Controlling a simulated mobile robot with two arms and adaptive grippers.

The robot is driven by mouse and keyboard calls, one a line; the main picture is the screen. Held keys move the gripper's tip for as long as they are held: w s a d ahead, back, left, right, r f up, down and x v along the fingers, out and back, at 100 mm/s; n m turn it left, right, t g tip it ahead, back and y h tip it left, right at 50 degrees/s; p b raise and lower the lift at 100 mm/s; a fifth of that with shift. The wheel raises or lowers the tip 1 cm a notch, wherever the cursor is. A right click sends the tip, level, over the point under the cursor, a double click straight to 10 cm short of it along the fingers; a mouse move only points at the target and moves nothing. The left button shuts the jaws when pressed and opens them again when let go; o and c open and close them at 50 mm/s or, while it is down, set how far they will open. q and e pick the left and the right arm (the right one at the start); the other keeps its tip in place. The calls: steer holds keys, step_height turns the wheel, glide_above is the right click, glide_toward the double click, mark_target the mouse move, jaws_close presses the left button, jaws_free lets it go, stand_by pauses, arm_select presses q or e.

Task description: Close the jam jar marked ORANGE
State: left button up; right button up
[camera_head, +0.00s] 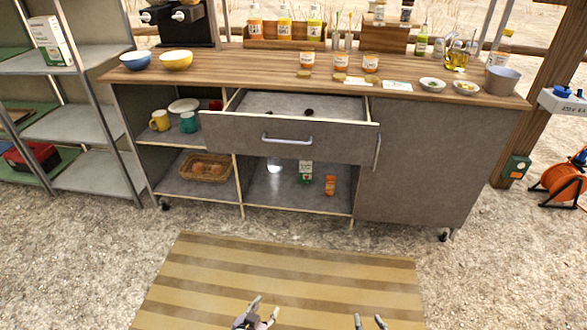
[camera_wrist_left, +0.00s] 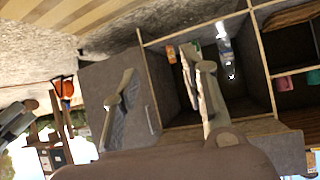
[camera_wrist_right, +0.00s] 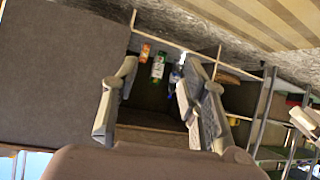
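Three small jars with white and orange labels stand on the wooden counter: a left jar (camera_head: 306,60), a middle jar (camera_head: 341,62) and a right jar (camera_head: 371,63). Their lettering is too small to read, so I cannot tell which is marked ORANGE. Flat golden-brown discs, apparently lids, lie in front: one disc (camera_head: 304,75) by the left jar and another disc (camera_head: 339,76) by the middle jar. My left gripper (camera_head: 263,309) and right gripper (camera_head: 369,321) are low over the striped mat, far from the jars. Both are open and empty, with fingers spread in the wrist views.
A drawer (camera_head: 240,134) stands pulled out below the counter (camera_head: 220,68). A bottle rack (camera_head: 285,43) stands behind. The striped mat (camera_head: 215,285) is clear.

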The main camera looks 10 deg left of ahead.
arm_select(q)
steer(key=s+a+f+g+p, duration=0.2)
steer(key=s+g+p, duration=0.1)
steer(key=s, duration=1.1)
steer(key=s+a+f+g+y+p, duration=0.1)
steer(key=s+a+f+g+p, duration=0.2)
steer(key=s, duration=1.1)
steer(key=s+a+f+g+y+p, duration=0.1)
steer(key=s+a+f+g+p, duration=0.1)
steer(key=s, duration=1.1)
steer(key=a+g+p, duration=0.1)
steer(key=g+p, duration=0.1)
steer(key=p, duration=0.1)
steer(key=shift+s+a+f+n+p, duration=0.2)
steer(key=shift+s+n+p, duration=0.1)
steer(key=shift+s+p, duration=0.1)
arm_select(e)
steer(key=s+d+f+g, duration=0.2)
steer(key=s+g, duration=0.1)
steer(key=s, duration=1.1)
steer(key=s+d+f+g+h, duration=0.1)
steer(key=s+d+f+g, duration=0.2)
steer(key=s, duration=1.1)
steer(key=s+d+f+g+h, duration=0.1)
steer(key=s+d+f+g, duration=0.1)
steer(key=s, duration=1.1)
steer(key=shift+s+d+f+m+g, duration=0.2)
steer(key=shift+s+d+m+g, duration=0.15)
steer(key=shift+d+g, duration=0.55)
